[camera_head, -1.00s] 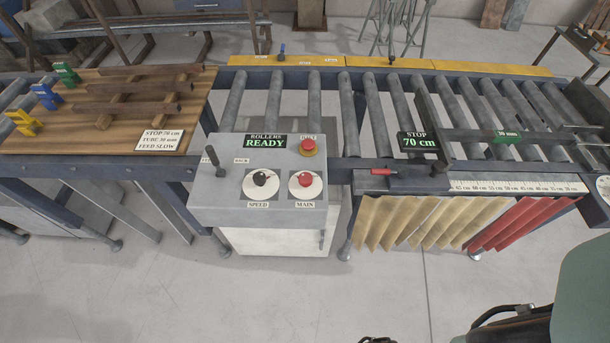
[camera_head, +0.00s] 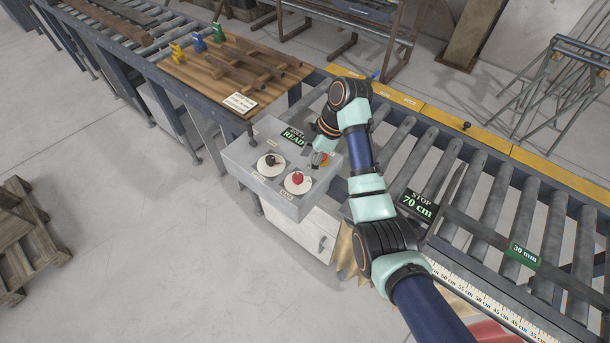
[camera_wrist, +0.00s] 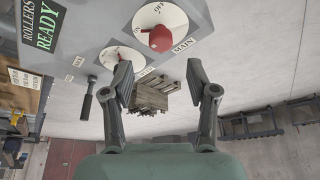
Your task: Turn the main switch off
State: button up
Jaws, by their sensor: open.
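The main switch is a red knob (camera_head: 298,178) on a white round dial, on the front right of the grey control box (camera_head: 250,150). In the wrist view the red knob (camera_wrist: 161,39) stands close up at the top, its dial marked ON and OFF, with the MAIN label beside it. My gripper (camera_head: 317,158) hangs over the box's right part, just behind the knob in the head view. In the wrist view its two fingers (camera_wrist: 160,80) are spread apart with nothing between them, and the knob lies beyond the tips.
A black speed knob (camera_head: 270,160) sits left of the main switch. A green READY display (camera_head: 292,137) is behind. A lever (camera_wrist: 87,103) shows in the wrist view. The roller conveyor (camera_head: 410,150) runs behind and right.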

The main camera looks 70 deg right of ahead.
aim_at(298, 177)
jog(key=x, duration=0.7)
jog(key=shift+s, duration=0.1)
grip_shut()
